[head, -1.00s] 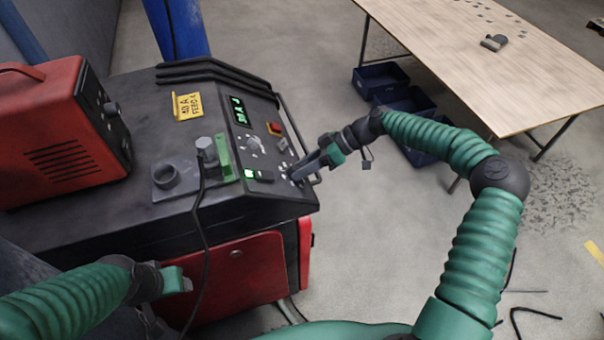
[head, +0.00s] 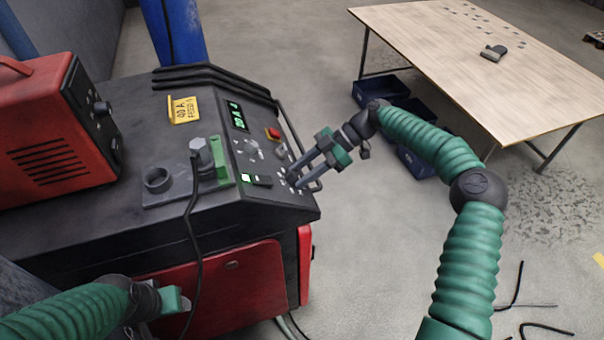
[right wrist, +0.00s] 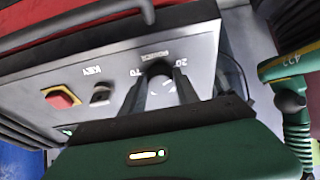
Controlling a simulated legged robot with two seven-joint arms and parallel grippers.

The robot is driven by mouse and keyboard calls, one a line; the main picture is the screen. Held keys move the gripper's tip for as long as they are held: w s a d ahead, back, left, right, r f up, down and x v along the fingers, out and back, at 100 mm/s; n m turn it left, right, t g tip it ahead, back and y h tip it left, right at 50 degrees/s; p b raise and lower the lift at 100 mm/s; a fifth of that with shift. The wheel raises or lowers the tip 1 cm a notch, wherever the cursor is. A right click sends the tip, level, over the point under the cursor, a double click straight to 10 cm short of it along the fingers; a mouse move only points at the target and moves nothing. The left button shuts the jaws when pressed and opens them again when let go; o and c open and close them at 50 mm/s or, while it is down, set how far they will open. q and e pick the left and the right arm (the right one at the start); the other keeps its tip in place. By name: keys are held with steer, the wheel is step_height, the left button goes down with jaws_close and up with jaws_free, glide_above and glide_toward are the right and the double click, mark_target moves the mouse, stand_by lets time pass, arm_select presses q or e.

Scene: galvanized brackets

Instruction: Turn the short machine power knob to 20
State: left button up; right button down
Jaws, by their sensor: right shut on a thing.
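The short machine (head: 110,235) is a low dark cabinet with a sloped control panel on its right side. In the right wrist view, the power knob (right wrist: 160,76) is a small dark knob under the upside-down label POWER, between the marks 20 and 70. My right gripper (head: 294,180) reaches it from the right. Its two fingers stand on either side of the knob in the wrist view (right wrist: 160,92), shut on it. The fingers partly hide the knob, and its pointer is unclear. My left gripper (head: 177,302) is at the lower left, away from the panel; its jaws are unclear.
A red emergency button (head: 273,133) and a key switch (right wrist: 100,93) sit near the knob. A green display (head: 237,115) is farther up the panel. A red unit (head: 58,130) stands on the cabinet. A cable (head: 188,225) hangs down the front. A wooden table (head: 470,60) is at the right.

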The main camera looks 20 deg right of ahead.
steer(key=shift+d+f, duration=0.1)
steer(key=c, duration=1.3)
jaws_free()
steer(key=o, duration=0.4)
steer(key=shift+w, duration=0.1)
steer(key=shift+d, duration=0.1)
steer(key=shift+d+r, duration=0.2)
steer(key=p+v, duration=1)
steer(key=v, duration=0.6)
steer(key=shift+w+d+f, duration=0.1)
steer(key=shift+d, duration=0.15)
